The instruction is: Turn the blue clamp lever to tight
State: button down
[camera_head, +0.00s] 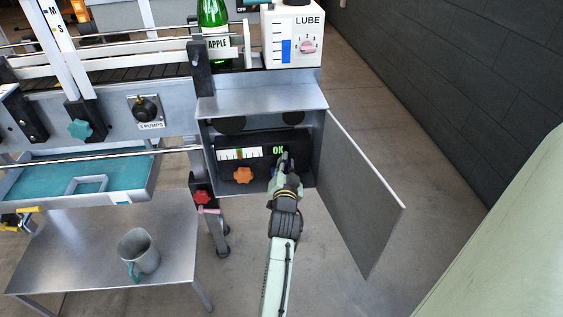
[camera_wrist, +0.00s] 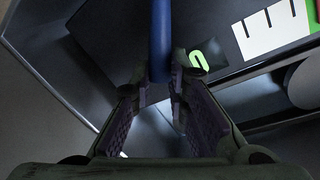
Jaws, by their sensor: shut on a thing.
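The blue clamp lever (camera_wrist: 160,40) shows as a blue bar in the wrist view, running from the top edge down between my fingertips. My gripper (camera_wrist: 161,92) is shut on its lower end. In the head view my gripper (camera_head: 284,160) reaches into the open cabinet (camera_head: 262,104), just below the green "OK" readout. There the lever is mostly hidden by my gripper, and I cannot tell its angle. The orange star knob (camera_head: 243,175) is below the scale, left of my gripper.
The cabinet door (camera_head: 360,195) stands open to the right of my arm. A red knob (camera_head: 203,196) is on the post at left. The LUBE box (camera_head: 292,38) and green bottle (camera_head: 212,15) are above.

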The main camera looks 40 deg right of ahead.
jog(key=m, duration=0.1)
jog(key=d+f+m+y, duration=0.1)
jog(key=shift+s+d+m, duration=0.15)
jog(key=shift+s+m, duration=0.15)
jog(key=shift+s, duration=0.1)
jog(key=f+m, duration=0.1)
jog(key=d+f+m, duration=0.1)
jog(key=m, duration=0.1)
jog(key=shift+s+y+p, duration=0.3)
jog(key=shift+s, duration=0.05)
jog(key=shift+s+d+f+m+y, duration=0.1)
jog(key=shift+d+f+m+y, duration=0.1)
jog(key=shift+f+m, duration=0.25)
jog(key=shift+s+d+f+m+y, duration=0.1)
jog(key=shift+f+m+y, duration=0.1)
jog(key=shift+m, duration=0.35)
jog(key=shift+d+f+m+y, duration=0.1)
jog(key=shift+f+m+y, duration=0.2)
jog(key=shift+f+m, duration=0.75)
jog(key=shift+r+m, duration=0.1)
jog(key=shift+m, duration=0.15)
jog(key=c, duration=1.6)
grip_release()
jog(key=shift+o, duration=0.2)
jog(key=shift+s, duration=0.1)
jog(key=v, duration=1.2)
